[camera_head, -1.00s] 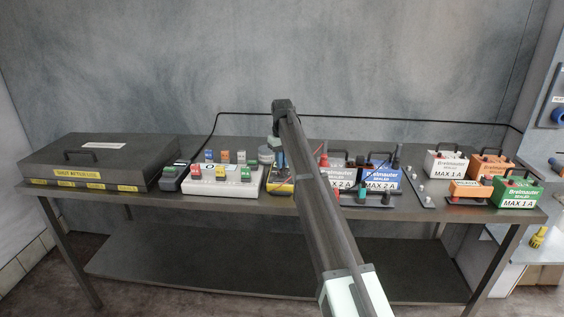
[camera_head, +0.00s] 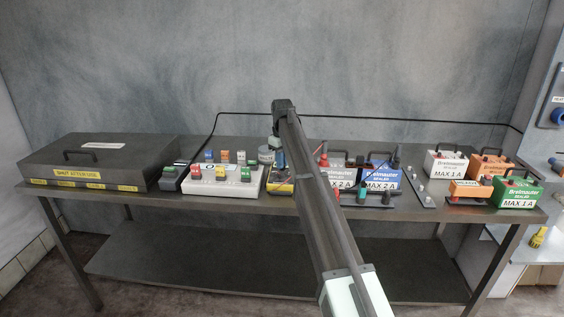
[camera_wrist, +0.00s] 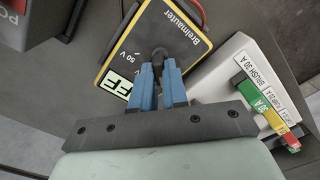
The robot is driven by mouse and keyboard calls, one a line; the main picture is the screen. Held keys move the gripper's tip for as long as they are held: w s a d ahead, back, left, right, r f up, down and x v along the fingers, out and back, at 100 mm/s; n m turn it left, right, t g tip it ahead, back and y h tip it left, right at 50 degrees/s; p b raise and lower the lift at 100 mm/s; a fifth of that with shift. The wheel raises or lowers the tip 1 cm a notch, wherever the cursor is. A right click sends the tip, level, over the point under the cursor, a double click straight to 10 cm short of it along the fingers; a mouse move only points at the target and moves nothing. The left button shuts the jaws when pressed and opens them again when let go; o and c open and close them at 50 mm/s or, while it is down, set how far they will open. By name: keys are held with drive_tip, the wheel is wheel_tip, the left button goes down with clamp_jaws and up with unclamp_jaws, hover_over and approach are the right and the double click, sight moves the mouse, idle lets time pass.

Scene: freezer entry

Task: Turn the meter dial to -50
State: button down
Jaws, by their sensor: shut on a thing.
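The yellow-edged meter (camera_wrist: 143,36) lies under my gripper in the wrist view, its black face marked "Breimauter" and "50 V". A display on it (camera_wrist: 115,84) shows letters that look like "OFF", partly hidden. My gripper (camera_wrist: 158,62), with blue fingers, is shut on the dark dial (camera_wrist: 158,54) in the middle of the face. The fingers cover most of the dial, so its pointer cannot be read. In the head view only a yellow part of the meter (camera_head: 279,188) shows beside my arm, which hides the gripper.
A white fuse box (camera_head: 222,184) with coloured plugs stands close to the left of the meter. A dark case (camera_head: 95,165) is further left. White (camera_head: 342,185) and blue (camera_head: 381,178) battery boxes stand to the right. A black cable runs along the wall.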

drive_tip(key=c, duration=1.1)
unclamp_jaws()
drive_tip(key=shift+c, duration=0.2)
wheel_tip(320, 180, up, 14)
drive_tip(key=shift+f, duration=0.15)
